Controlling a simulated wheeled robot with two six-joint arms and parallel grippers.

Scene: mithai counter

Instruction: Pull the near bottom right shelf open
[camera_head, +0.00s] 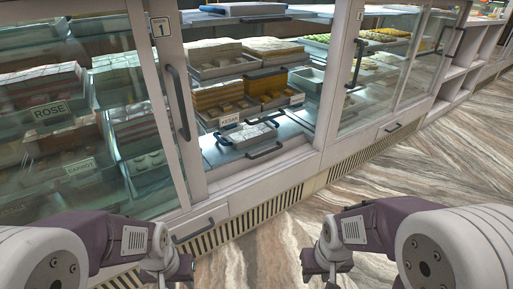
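The near display bay shows a bottom shelf (213,155) low behind the opening beside the door frame marked 1. Dark bar handles show at its front, a right one (264,151) and a left one (222,139). A small tray of white sweets (249,131) sits on this shelf. My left gripper (178,266) is low at the left, in front of the counter base and apart from the shelf. My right gripper (322,262) is lower right, over the floor and apart from the counter. Their finger gaps are not clear, and nothing is visibly held.
The door frame (161,80) with a vertical handle (177,102) stands left of the opening. Another glass door (365,75) stands to the right. Trays of sweets (222,98) sit above the bottom shelf. A grille (262,214) runs along the base. The striped floor (420,175) is clear.

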